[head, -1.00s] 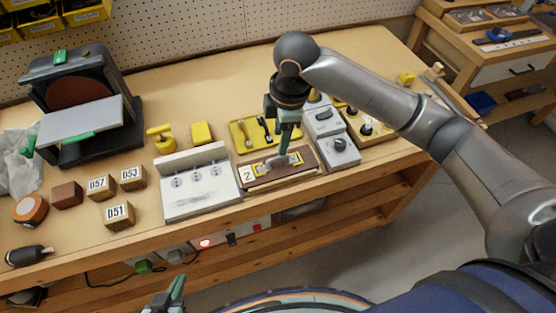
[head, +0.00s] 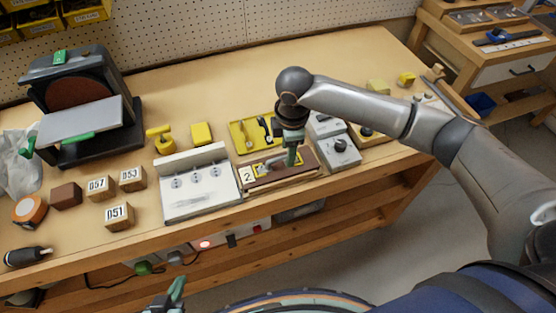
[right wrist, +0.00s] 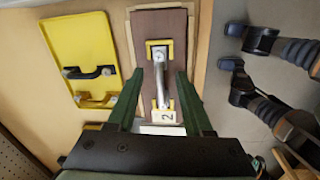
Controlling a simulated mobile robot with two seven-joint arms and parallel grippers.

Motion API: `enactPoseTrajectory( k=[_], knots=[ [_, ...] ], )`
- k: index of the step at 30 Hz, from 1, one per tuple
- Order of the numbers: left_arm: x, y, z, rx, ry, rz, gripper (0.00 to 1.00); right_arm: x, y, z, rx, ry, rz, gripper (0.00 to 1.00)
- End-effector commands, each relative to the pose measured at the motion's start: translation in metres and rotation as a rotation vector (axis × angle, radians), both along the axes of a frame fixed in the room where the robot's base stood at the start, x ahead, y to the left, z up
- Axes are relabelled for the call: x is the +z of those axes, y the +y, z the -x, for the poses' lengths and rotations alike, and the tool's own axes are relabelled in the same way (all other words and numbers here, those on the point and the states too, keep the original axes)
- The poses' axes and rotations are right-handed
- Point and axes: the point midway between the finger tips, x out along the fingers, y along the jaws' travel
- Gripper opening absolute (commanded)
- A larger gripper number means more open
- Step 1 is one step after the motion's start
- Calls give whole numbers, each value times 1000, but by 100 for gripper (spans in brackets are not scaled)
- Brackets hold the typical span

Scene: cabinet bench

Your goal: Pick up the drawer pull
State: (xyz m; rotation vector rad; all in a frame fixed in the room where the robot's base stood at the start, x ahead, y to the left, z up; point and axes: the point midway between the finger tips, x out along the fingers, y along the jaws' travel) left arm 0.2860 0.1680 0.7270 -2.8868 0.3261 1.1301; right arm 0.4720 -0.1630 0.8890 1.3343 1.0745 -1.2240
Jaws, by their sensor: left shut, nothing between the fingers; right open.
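The drawer pull is a silver bar handle (right wrist: 160,78) held at its ends by yellow blocks on a brown board (right wrist: 174,26) marked 2. In the head view the pull (head: 276,163) lies near the bench's front edge, partly hidden by my right gripper (head: 291,157). In the right wrist view my right gripper (right wrist: 160,74) is open, with one green finger on each side of the pull. I cannot tell whether the fingers touch it. My left gripper (head: 177,290) is shut and empty at the bottom of the head view, well away from the bench top.
A yellow tray (head: 239,142) with a yellow and a black handle lies behind the board. A white fixture with several hooks (head: 198,185) stands to the left. Grey switch boxes (head: 340,150) stand close on the right. Numbered wooden blocks (head: 117,214) sit further left.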

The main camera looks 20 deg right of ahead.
Motion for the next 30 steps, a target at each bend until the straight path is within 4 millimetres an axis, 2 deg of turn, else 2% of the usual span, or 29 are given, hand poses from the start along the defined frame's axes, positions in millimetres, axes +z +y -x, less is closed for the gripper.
enactPoseTrajectory(
  k=[1,5,13,26,30],
  knots=[
    [0,0,0,0,0,0,0,-8,0,0,0,1,1,51],
    [-1,0,0,0,0,0,0,-20,0,-2,0,-2,0,51],
    [-1,0,0,0,0,0,0,-22,0,-2,1,-2,0,50],
    [-1,0,0,0,0,0,0,-21,0,-2,1,-2,0,2],
    [-1,0,0,0,0,0,0,-21,0,-2,1,-2,0,0]
  ],
)
